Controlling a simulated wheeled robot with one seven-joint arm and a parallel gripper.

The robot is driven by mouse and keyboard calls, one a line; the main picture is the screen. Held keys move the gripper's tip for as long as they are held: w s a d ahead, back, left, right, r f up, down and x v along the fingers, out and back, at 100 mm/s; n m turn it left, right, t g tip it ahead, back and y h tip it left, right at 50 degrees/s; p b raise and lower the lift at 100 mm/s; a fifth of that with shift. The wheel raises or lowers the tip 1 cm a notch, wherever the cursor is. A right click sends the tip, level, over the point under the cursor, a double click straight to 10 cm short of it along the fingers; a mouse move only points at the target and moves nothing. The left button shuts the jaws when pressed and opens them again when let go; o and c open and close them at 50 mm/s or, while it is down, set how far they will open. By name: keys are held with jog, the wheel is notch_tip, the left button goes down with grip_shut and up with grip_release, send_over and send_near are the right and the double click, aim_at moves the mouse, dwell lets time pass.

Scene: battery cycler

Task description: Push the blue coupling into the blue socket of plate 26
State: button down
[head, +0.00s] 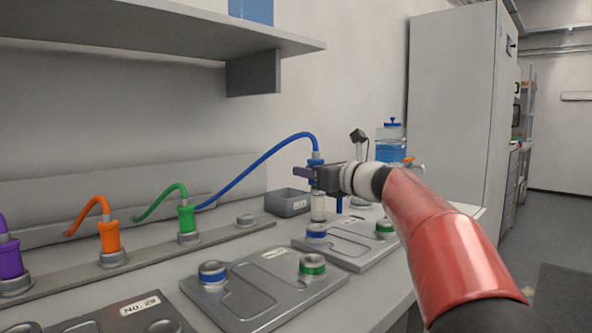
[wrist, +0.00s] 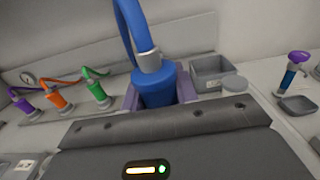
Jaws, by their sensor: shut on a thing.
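My gripper (head: 318,178) is shut on the blue coupling (head: 316,160), which hangs upright from a blue hose. In the wrist view the coupling (wrist: 155,87) sits between the purple fingers. Its pale lower end (head: 318,206) points down over the blue-ringed socket (head: 316,231) of the far plate (head: 352,250). The two look very close, but I cannot tell if they touch. That plate also has a green-ringed socket (head: 384,228). Its label is too small to read, so I cannot confirm it is plate 26. The socket is hidden in the wrist view.
A nearer plate (head: 255,300) has a blue socket (head: 213,272) and a green socket (head: 312,264). A plate labelled No. 29 (head: 140,304) is nearest. Green (head: 187,218), orange (head: 109,236) and purple (head: 10,257) couplings stand on the rear rail. A grey bin (head: 288,202) stands behind the gripper.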

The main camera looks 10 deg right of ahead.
jog(key=b, duration=0.7)
send_over(311, 225)
jog(key=shift+w+f, duration=0.15)
jog(key=shift+f, duration=1.6)
jog(key=shift+w+f, duration=0.1)
jog(key=shift+f, duration=1.6)
jog(key=shift+r+p, duration=0.3)
jog(key=shift+r, duration=0.05)
jog(key=shift+s, duration=0.1)
jog(key=shift+f, duration=0.4)
jog(key=shift+f+b, duration=0.3)
jog(key=shift+f, duration=0.1)
jog(key=shift+f, duration=0.15)
jog(key=shift+f, duration=0.3)
jog(key=shift+f+b, duration=0.55)
jog(key=shift+b, duration=0.1)
